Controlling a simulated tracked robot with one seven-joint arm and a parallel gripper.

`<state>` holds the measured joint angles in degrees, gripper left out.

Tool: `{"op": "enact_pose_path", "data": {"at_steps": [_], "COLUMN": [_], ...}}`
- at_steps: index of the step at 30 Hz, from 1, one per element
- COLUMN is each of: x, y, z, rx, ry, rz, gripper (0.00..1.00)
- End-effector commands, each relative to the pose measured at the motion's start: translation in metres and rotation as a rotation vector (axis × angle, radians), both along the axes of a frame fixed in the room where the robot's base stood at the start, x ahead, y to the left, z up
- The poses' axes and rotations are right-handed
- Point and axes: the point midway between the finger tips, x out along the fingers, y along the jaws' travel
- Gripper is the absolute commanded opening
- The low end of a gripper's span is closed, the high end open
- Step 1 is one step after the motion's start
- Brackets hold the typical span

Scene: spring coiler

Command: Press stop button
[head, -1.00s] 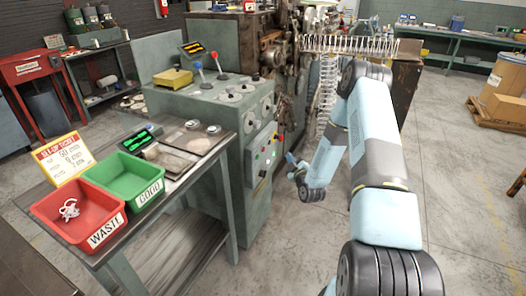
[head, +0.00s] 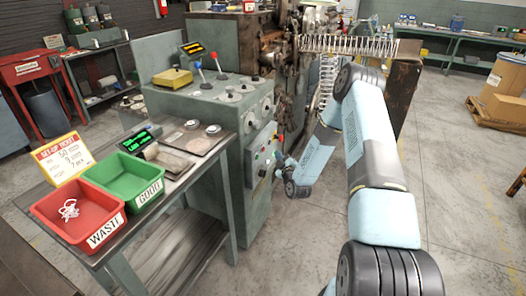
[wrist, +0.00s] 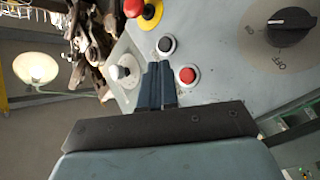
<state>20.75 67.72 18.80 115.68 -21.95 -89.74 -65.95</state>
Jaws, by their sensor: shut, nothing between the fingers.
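The control panel (head: 260,158) is on the near side of the grey-green machine. In the wrist view, a small red button (wrist: 187,75) in a pale ring sits just right of my fingertips. A black button (wrist: 166,45) is just beyond them. Contact cannot be told. In the head view my gripper (head: 279,158) is at the panel's right edge.
A large black rotary knob (wrist: 290,25) marked OFF is at upper right in the wrist view. A bench with a red waste bin (head: 75,222) and a green bin (head: 128,178) stands left of the panel. A long spring (head: 348,45) hangs above my arm.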

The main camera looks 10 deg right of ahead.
Motion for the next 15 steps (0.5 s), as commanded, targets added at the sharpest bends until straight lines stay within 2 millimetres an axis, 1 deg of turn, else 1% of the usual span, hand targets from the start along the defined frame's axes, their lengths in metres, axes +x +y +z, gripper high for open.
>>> {"op": "enact_pose_path", "data": {"at_steps": [3,6,15], "x": [0.008,0.013,0.02], "y": [0.012,0.019,0.028], "z": [0.0,0.0,0.0], "rx": [0.001,0.001,0.001], "ry": [0.0,0.0,0.002], "rz": [0.001,0.001,0.0], "gripper": [0.0,0.0,0.0]}}
